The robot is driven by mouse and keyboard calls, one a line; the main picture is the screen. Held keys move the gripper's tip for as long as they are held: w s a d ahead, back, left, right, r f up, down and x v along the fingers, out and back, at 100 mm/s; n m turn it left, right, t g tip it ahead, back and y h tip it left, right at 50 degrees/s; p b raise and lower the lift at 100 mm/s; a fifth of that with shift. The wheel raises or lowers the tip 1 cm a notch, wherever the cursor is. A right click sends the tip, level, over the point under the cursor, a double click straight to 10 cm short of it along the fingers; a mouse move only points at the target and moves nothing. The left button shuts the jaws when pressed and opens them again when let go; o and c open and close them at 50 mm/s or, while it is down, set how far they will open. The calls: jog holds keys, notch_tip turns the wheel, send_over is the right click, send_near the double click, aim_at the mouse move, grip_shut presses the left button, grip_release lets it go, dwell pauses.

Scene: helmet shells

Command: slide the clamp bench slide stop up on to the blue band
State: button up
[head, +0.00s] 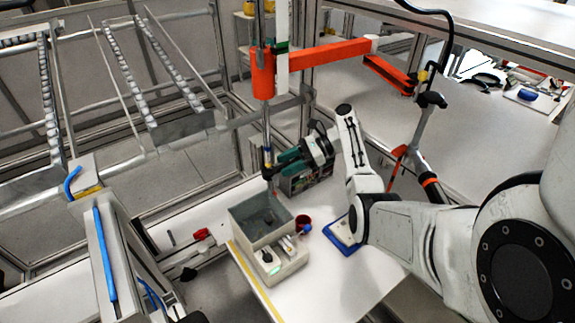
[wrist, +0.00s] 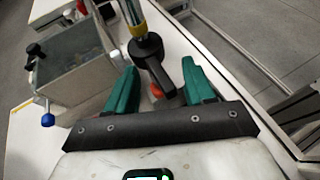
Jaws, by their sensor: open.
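A thin upright post (head: 267,135) stands at the bench, at the far corner of a grey open box. A black slide stop with a lever-like arm (wrist: 148,46) sits on the post, just below a yellow band (wrist: 138,22). In the head view it is small and dark beside my fingers. My gripper (head: 281,163) reaches it from the right, at about its height. In the wrist view my gripper (wrist: 160,75) has its two green fingers apart, one on each side of the stop's arm, with gaps.
The grey open box (head: 250,238) stands on the white table (head: 310,290). A dark red cup (head: 302,222) and a blue tray (head: 339,246) are to its right. An orange arm (head: 325,54) extends above from the post's top. A green-and-grey case (head: 308,181) lies behind my gripper.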

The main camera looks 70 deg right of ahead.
jog(key=shift+w+a, duration=0.1)
jog(key=shift+w, duration=0.05)
jog(key=shift+c, duration=0.3)
jog(key=shift+f, duration=0.1)
grip_shut()
